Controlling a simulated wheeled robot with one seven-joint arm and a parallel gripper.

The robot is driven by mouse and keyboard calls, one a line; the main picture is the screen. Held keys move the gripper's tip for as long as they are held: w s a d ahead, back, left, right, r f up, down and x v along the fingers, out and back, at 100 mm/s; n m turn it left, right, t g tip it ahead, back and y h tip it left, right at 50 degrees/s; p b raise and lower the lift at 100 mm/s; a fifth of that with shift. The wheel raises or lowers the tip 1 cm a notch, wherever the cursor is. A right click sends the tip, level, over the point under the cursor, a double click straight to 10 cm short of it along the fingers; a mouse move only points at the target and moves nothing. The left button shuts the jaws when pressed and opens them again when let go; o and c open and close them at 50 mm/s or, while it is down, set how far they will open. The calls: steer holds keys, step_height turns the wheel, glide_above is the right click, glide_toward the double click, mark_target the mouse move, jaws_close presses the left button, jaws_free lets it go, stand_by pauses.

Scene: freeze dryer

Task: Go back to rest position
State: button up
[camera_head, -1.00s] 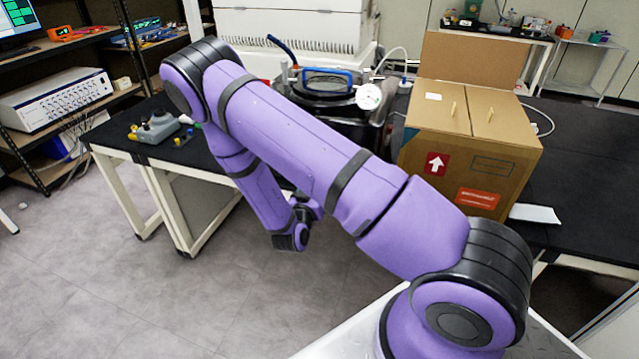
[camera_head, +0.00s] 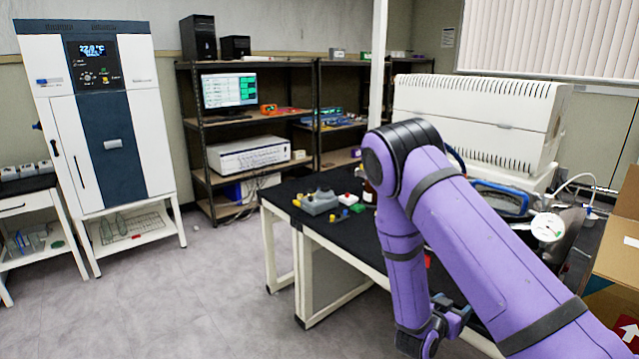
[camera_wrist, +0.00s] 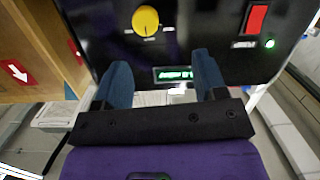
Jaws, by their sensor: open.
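My purple arm is folded down at the right of the head view, its wrist low in front of the black table. My gripper (camera_wrist: 163,75) shows in the wrist view with two blue fingers apart and nothing between them. Beyond the fingers is a black control panel (camera_wrist: 190,45) with a yellow knob (camera_wrist: 146,21), a red switch (camera_wrist: 256,18), a lit green lamp (camera_wrist: 270,43) and a small green display (camera_wrist: 176,73). I cannot tell how far the fingertips are from the panel. In the head view the fingers cannot be made out.
A cardboard box (camera_head: 616,250) stands at the right edge, also at left in the wrist view (camera_wrist: 40,50). The black table (camera_head: 345,235) holds a grey device (camera_head: 319,201). A tall white cabinet (camera_head: 140,115) stands left. The floor (camera_head: 180,300) at lower left is clear.

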steer(key=w+a+r+n+g+y, duration=0.1)
steer(key=a+r+y, duration=0.35)
steer(key=r, duration=0.55)
steer(key=w+a+r+y, duration=0.1)
steer(key=a+r+y, duration=0.2)
steer(key=r+y, duration=0.45)
steer(key=s+a+r+n+g+y, duration=0.1)
steer(key=s+r+n, duration=0.1)
steer(key=s+r, duration=0.4)
steer(key=s+a+r+n+y, duration=0.1)
steer(key=s+r+n, duration=0.15)
steer(key=r, duration=0.55)
steer(key=s+d+r+n+g, duration=0.1)
steer(key=s+r, duration=0.1)
steer(key=s, duration=0.5)
steer(key=s+d+r+n+g+h, duration=0.1)
steer(key=s+r, duration=0.2)
steer(key=s, duration=0.5)
steer(key=s+d+r+n+g, duration=0.1)
steer(key=s+r, duration=0.2)
steer(key=s, duration=0.5)
steer(key=shift+s+d, duration=0.15)
steer(key=shift+d, duration=0.05)
steer(key=shift+n, duration=0.25)
